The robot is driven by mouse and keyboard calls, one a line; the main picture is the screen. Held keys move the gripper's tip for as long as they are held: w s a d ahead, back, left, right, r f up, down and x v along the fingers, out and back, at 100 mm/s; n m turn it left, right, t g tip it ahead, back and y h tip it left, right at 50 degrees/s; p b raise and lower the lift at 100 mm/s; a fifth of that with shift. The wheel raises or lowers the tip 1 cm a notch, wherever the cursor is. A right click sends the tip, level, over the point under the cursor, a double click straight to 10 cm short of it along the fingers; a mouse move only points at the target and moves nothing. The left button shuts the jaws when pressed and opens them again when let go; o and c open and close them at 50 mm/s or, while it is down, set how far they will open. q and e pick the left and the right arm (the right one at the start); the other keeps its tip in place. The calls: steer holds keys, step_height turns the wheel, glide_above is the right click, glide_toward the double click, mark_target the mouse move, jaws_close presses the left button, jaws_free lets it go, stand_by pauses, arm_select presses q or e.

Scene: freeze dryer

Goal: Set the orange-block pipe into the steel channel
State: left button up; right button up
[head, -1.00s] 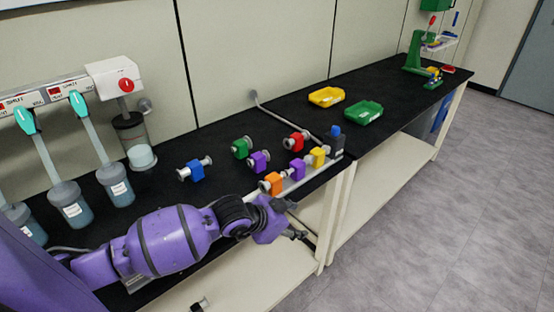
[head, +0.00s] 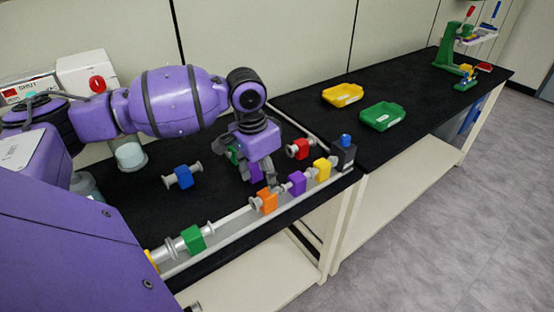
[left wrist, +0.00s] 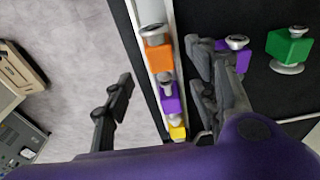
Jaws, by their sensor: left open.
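The orange-block pipe (head: 264,200) is an orange cube with metal ends. It appears to lie in the steel channel (head: 224,226), in line with other block pipes. In the left wrist view the orange-block pipe (left wrist: 158,57) sits between the channel's rails. My left gripper (head: 266,178) is over the bench just behind and above it. In the left wrist view my left gripper (left wrist: 160,62) is open, its fingers apart on either side of the channel, and holds nothing. How deep the pipe sits is hard to tell. My right gripper is not in view.
In the channel are green (head: 193,238), purple (head: 297,183) and yellow (head: 322,168) block pipes. Loose on the black bench are blue (head: 183,177), red (head: 300,149), purple (left wrist: 239,58) and green (left wrist: 290,46) ones. Yellow (head: 343,95) and green (head: 382,116) trays stand farther right.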

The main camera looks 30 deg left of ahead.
mark_target(267, 193)
arm_select(q)
steer(key=shift+w+f, duration=0.2)
steer(key=shift+w, duration=0.1)
steer(key=shift+f, duration=0.3)
steer(key=f, duration=0.3)
steer(key=shift+s+d+f, duration=0.1)
steer(key=shift+s+f, duration=0.05)
steer(key=shift+s, duration=0.15)
steer(key=shift+w+f, duration=0.15)
steer(key=shift+f, duration=0.45)
steer(key=shift+w+f, duration=0.15)
steer(key=shift+f, duration=0.45)
steer(key=shift+w+f, duration=0.15)
steer(key=shift+f, duration=0.15)
steer(key=shift+d+f, duration=0.1)
steer(key=shift+f, duration=0.05)
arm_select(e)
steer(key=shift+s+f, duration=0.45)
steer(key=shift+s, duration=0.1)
arm_select(q)
steer(key=c, duration=0.5)
jaws_close()
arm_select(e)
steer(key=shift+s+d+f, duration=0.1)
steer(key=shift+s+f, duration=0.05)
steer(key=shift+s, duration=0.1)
